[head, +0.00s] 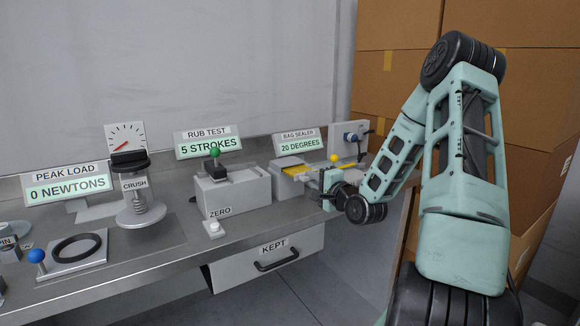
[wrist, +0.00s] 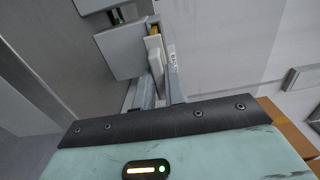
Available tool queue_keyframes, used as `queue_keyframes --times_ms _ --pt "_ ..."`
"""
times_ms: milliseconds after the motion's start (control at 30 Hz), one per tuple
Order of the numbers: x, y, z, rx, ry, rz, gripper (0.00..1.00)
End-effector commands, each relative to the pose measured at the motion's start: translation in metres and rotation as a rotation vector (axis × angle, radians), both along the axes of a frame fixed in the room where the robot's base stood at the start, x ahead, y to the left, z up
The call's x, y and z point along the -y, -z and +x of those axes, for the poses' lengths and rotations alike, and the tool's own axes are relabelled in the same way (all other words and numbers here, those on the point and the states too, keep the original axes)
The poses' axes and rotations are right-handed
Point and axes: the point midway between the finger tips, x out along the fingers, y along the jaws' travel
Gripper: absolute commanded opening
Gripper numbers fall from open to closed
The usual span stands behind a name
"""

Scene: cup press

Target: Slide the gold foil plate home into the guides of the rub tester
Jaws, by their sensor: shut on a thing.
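The gold foil plate (head: 294,169) shows as a yellow patch between the rub tester and my gripper, in front of the bag sealer sign. In the wrist view a small gold strip (wrist: 153,30) shows just past my fingertips, beside a grey block. My gripper (head: 322,182) is shut on the plate's pale end, at the right end of the bench. The fingers also show in the wrist view (wrist: 158,72). The rub tester (head: 231,188) is a grey block with a black piece and green knob on top. Its guides cannot be made out, nor whether the plate touches them.
A crush press (head: 140,205) and a black ring (head: 76,248) stand further left. A KEPT drawer (head: 268,258) hangs under the bench. Cardboard boxes (head: 400,60) stand behind my arm.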

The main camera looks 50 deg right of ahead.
Motion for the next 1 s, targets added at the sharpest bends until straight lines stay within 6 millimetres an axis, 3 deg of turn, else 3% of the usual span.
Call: queue_keyframes --times_ms 500,1000 --pt "-0.005 -0.001 -0.022 0.0 -0.001 -0.001 0.0" --pt "-0.006 0.0 -0.023 0.0 -0.001 -0.001 0.0"
